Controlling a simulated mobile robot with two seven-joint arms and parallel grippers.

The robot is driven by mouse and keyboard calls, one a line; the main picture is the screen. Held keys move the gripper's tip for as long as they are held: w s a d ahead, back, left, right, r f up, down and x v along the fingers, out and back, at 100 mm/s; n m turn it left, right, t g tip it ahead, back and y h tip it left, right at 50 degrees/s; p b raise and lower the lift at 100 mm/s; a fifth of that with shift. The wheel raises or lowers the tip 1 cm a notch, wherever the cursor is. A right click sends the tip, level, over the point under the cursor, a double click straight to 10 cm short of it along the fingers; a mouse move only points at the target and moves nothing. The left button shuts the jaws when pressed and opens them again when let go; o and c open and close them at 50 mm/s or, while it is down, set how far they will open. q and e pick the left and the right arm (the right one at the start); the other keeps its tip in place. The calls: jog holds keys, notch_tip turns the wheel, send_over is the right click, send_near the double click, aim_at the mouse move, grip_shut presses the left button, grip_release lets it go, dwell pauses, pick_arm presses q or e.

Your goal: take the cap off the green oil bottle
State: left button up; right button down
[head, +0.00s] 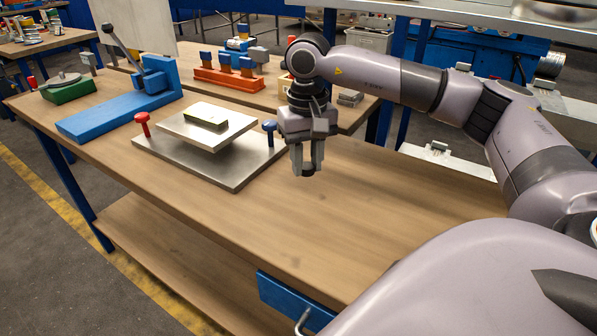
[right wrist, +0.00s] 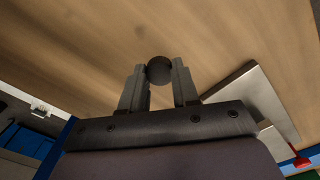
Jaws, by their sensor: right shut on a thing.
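My right gripper (head: 307,168) hangs over the wooden bench, pointing down, to the right of the steel plate. Its fingers are shut on a small dark round cap (head: 308,170). In the right wrist view the cap (right wrist: 159,70) shows as a dark disc between the two fingertips (right wrist: 159,78), with bare wood behind it. No green oil bottle can be made out in either view. My left gripper is not in view.
The bench's front right is clear.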

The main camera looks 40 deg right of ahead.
aim_at(306, 165)
jog(key=shift+f, duration=2)
jog(key=shift+f, duration=0.15)
jog(key=c, duration=0.8)
grip_release()
notch_tip(306, 165, up, 12)
jog(key=shift+w+r, duration=0.1)
jog(key=shift+r, duration=0.1)
jog(key=shift+a, duration=0.15)
